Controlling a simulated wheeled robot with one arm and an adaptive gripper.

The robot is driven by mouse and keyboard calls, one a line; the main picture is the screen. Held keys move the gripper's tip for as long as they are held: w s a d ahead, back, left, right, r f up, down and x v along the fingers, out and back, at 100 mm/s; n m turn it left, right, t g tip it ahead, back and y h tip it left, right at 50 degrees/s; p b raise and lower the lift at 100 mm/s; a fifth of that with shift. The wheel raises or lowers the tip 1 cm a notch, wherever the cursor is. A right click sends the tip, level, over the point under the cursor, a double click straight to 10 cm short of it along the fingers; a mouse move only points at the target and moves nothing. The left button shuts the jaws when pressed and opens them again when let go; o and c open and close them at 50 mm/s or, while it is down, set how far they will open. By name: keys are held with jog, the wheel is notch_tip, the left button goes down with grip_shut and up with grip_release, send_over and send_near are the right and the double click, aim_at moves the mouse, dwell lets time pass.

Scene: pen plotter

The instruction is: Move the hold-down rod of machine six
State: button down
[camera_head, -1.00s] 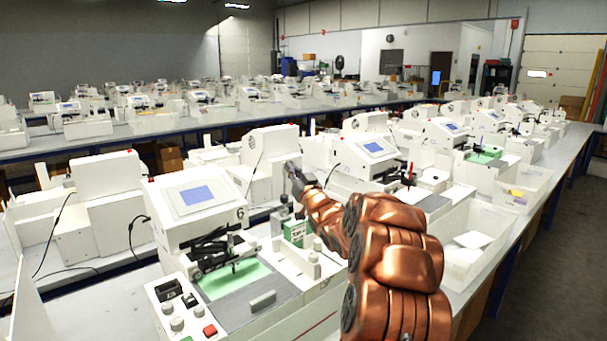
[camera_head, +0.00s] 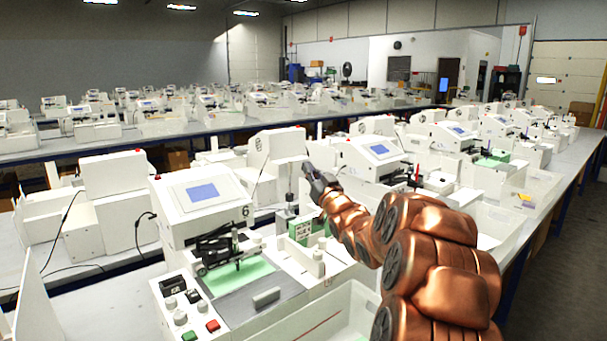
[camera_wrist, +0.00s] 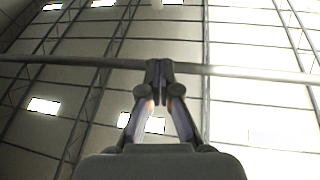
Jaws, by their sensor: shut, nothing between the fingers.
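Machine six (camera_head: 200,207) is the white plotter in the front middle, with a blue screen and a "6" on its side. Its dark carriage (camera_head: 220,250) sits above a green sheet (camera_head: 242,275). A grey bar (camera_head: 266,297) lies on the grey plate in front of the sheet; I cannot tell whether this is the hold-down rod. My gripper (camera_head: 308,168) is raised to the right of machine six, apart from it, pointing up and left. In the wrist view my gripper's fingertips (camera_wrist: 159,68) meet with nothing between them, against the ceiling.
Buttons and knobs (camera_head: 185,310) line machine six's left front. A green-and-white box (camera_head: 308,229) and a white post (camera_head: 318,262) stand to its right. A clear bin (camera_head: 330,318) is in front. More machines (camera_head: 375,155) stand behind and to the right.

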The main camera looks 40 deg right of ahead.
jog(key=s+b, duration=0.1)
jog(key=s, duration=0.5)
jog(key=shift+s+a+r+b, duration=0.3)
jog(key=shift+a+r+b, duration=0.1)
jog(key=w+a+f+g, duration=0.1)
jog(key=a+f+g, duration=0.55)
jog(key=f, duration=0.25)
jog(key=s+a+f+g, duration=0.6)
jog(key=s+a+f, duration=0.2)
jog(key=a+f, duration=0.2)
jog(key=s+a+f+g+y, duration=0.1)
jog(key=s+a+f+g, duration=0.2)
jog(key=s, duration=0.8)
jog(key=s+a+f+n+g+y, duration=0.1)
jog(key=s+a+g, duration=0.3)
jog(key=s+a, duration=0.4)
jog(key=s+a+f+n+g+y, duration=0.1)
jog(key=s+a+f+g, duration=0.3)
jog(key=s, duration=1)
jog(key=shift+s+a+f, duration=0.25)
jog(key=shift+a+f, duration=0.05)
jog(key=shift+a, duration=0.5)
